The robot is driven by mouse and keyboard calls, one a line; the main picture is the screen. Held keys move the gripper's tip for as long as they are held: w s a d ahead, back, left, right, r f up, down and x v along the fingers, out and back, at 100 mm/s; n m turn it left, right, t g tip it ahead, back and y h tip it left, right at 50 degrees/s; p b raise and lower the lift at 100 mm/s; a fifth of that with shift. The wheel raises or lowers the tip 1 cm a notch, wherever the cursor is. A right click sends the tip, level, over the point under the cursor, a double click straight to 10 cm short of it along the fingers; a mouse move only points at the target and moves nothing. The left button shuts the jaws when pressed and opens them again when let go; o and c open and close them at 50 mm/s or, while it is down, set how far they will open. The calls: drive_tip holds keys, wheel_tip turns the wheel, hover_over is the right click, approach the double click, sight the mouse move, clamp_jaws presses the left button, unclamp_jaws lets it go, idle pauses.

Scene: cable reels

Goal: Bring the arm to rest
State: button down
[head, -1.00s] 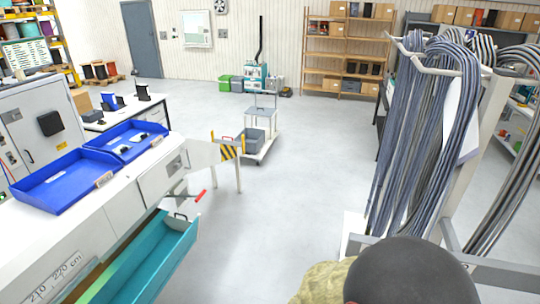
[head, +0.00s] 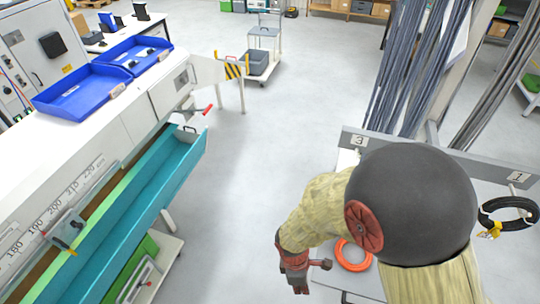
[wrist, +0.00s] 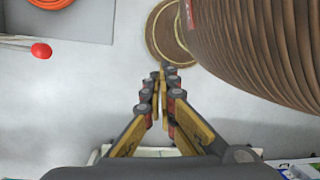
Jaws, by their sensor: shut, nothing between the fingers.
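My arm reaches in from the lower right of the head view, with a large dark joint and a pale yellow link. Its end hangs low over the floor, with my gripper (head: 299,288) at the bottom, small and partly unclear. In the wrist view my gripper (wrist: 163,70) is shut, its fingertips together with nothing between them. The fingers point towards a round brown disc (wrist: 164,45) on the floor. A large brown ribbed object (wrist: 265,48) stands close to the right of the fingers.
An orange coil (head: 353,256) lies beside my arm, by a grey frame (head: 480,167) holding hanging cables and a black coil (head: 508,217). A white bench (head: 115,135) with blue trays (head: 82,93) and a teal trough (head: 135,215) stands left. Grey floor between is clear.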

drive_tip(key=d+r+m+t+y+b, duration=0.1)
drive_tip(key=d+r+m+t+b, duration=0.2)
drive_tip(key=r+m+b, duration=0.5)
drive_tip(key=w+d+r+m+t+y+b, duration=0.1)
drive_tip(key=d+r+m+t+b, duration=0.3)
drive_tip(key=d+r+m+b, duration=0.2)
wheel_tip(320, 180, up, 3)
drive_tip(key=m+b, duration=0.2)
drive_tip(key=b, duration=0.2)
drive_tip(key=shift+w+d+m+b, duration=0.15)
drive_tip(key=shift+m+b, duration=0.15)
drive_tip(key=shift+b, duration=0.1)
drive_tip(key=shift+d+r, duration=0.1)
